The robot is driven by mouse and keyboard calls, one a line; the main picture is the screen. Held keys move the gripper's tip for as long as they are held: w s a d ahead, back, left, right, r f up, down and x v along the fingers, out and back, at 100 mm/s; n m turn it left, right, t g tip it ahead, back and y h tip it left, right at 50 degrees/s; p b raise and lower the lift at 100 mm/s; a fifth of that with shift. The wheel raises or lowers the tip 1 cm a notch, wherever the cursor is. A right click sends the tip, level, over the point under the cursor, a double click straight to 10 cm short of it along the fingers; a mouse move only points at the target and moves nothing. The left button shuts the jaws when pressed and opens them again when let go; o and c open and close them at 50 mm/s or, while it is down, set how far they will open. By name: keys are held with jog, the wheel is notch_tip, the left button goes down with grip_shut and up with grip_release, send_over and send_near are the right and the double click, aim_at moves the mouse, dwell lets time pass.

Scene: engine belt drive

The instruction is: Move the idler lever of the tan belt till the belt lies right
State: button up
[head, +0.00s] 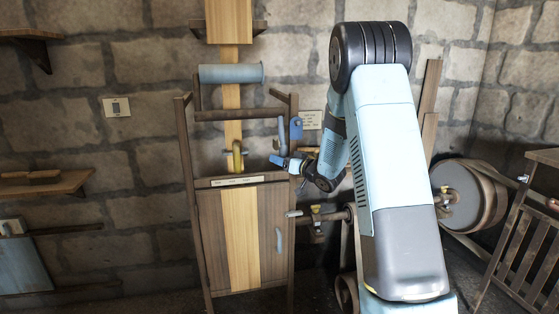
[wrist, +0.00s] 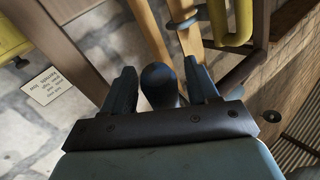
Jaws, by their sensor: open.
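My gripper (head: 281,160) is at the frame's right post, beside an upright blue-grey lever-like part (head: 282,136). In the wrist view my gripper (wrist: 160,74) is open, with a dark round knob (wrist: 160,82) between its fingers. A gap shows on each side of the knob. Tan strips (wrist: 150,32) show beyond it. Whether the knob belongs to the idler lever is unclear.
A yellow hook-shaped part (head: 236,157) stands by the belt, left of my gripper. A grey handle (head: 279,240) is on the panel. A large drum (head: 466,195) and a slatted wooden stand (head: 528,230) are at right. A wall shelf (head: 45,184) is at left.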

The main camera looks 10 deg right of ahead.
jog(key=shift+w+a, duration=0.3)
jog(key=shift+w, duration=0.15)
jog(key=shift+c, duration=0.4)
grip_shut()
